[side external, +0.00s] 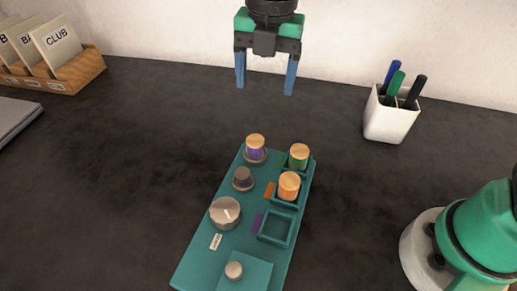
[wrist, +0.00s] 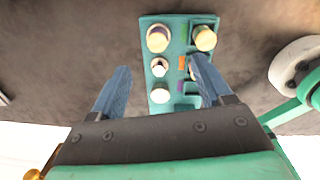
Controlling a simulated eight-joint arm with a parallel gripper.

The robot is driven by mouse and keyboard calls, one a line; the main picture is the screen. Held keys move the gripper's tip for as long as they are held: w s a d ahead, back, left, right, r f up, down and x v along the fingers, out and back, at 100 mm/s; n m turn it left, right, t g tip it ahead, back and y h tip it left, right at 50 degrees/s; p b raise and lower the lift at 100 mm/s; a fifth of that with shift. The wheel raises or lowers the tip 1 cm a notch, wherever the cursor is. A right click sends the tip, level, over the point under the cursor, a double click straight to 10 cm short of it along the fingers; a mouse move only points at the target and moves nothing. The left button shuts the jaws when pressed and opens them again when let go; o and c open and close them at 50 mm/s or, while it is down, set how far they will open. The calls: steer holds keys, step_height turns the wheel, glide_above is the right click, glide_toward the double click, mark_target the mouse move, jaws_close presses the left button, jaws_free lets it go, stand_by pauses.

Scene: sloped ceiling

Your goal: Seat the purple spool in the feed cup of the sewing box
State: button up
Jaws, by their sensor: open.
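The purple spool (side external: 255,150), with a tan top, stands upright on a round seat at the far left of the teal sewing box (side external: 199,258). In the wrist view, the purple spool (wrist: 157,38) is at the upper left of the box. An empty square cup (side external: 275,228) with a purple mark beside it is in the box's right row; I cannot tell for certain that it is the feed cup. My gripper (side external: 265,88) is open and empty, above and behind the box, with its blue fingers pointing down, apart from the spool.
A green spool (side external: 299,157) and an orange spool (side external: 289,187) stand in square cups. A pen cup (side external: 389,120) and card tray (side external: 82,72) stand apart.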

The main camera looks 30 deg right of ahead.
steer(key=s+d+f+m+t, duration=0.2)
steer(key=d+m, duration=0.5)
steer(key=m, duration=0.6)
steer(key=s+d+f+m+t, duration=0.1)
steer(key=s+d+m+t, duration=0.2)
steer(key=d+m, duration=0.4)
steer(key=m+t, duration=0.1)
steer(key=m, duration=0.6)
steer(key=shift+f+m+t, duration=0.3)
steer(key=shift+f, duration=0.1)
